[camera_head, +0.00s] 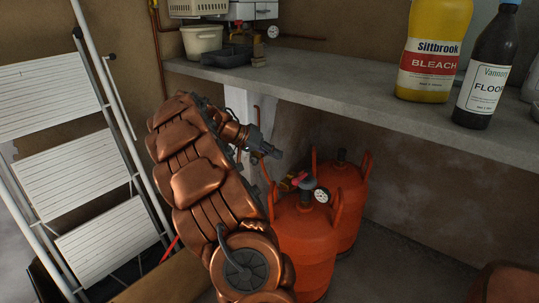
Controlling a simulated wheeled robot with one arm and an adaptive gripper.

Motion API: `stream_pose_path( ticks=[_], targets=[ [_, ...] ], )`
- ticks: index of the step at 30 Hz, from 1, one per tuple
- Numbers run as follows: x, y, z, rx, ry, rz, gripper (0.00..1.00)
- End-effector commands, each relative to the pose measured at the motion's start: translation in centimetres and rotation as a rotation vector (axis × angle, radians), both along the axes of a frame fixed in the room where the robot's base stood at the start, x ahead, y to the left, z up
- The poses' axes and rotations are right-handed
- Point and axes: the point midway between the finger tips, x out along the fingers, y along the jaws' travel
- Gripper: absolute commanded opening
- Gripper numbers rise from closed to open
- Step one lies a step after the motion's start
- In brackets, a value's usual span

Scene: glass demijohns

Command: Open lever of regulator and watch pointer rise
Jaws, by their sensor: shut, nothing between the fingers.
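An orange gas cylinder (303,243) stands on the floor under the shelf. On its top sits a grey regulator (306,198) with a small reddish part (298,179) at its upper left, perhaps the lever. A round white-faced gauge (321,195) faces me on its right; its pointer is too small to read. My gripper (272,151) is shut and empty, above and left of the regulator and apart from it. My copper-coloured arm hides the left side of the front cylinder.
A second orange cylinder (347,199) stands close behind. A grey shelf (335,87) runs above, bearing a bleach bottle (433,50) and a dark floor-cleaner bottle (487,75). A white stepladder (85,165) leans at left.

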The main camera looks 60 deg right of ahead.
Motion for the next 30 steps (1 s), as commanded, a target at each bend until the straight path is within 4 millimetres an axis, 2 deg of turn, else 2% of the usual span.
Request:
stream_pose_path(
  ticks=[9, 18, 30],
  targets=[
    [-3.5, -3.1, -3.6, 0.004, 0.003, -0.004, 0.00],
    [-5.1, -2.4, -6.1, 0.004, 0.003, -0.002, 0.00],
    [-5.4, -2.3, -6.6, 0.002, 0.002, -0.002, 0.00]
  ],
)
